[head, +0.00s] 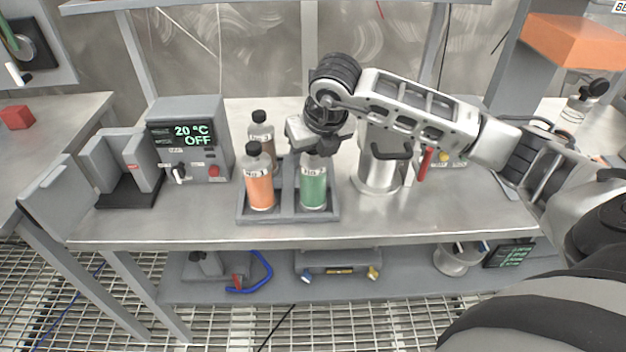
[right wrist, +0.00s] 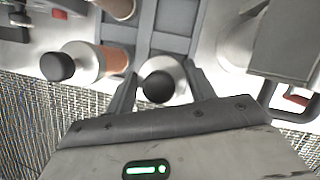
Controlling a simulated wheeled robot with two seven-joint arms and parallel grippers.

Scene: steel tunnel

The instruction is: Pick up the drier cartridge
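A grey rack (head: 288,217) on the steel bench holds an orange bottle (head: 260,190), a green bottle (head: 313,190) and a brown bottle (head: 262,131), with black caps showing on the orange and brown ones. No label naming a drier cartridge is readable, so I cannot tell which item it is. My right gripper (head: 314,148) is pointed down over the green bottle. In the right wrist view its fingers stand open on either side of a black cap (right wrist: 158,87), with gaps visible. My left gripper is not in view.
A grey control box (head: 190,140) reading 20 °C OFF and a grey slotted stand (head: 128,170) are left of the rack. A metal cylinder (head: 377,178) stands close on the right. The bench front (head: 430,222) is clear. A lower shelf (head: 200,290) holds tools.

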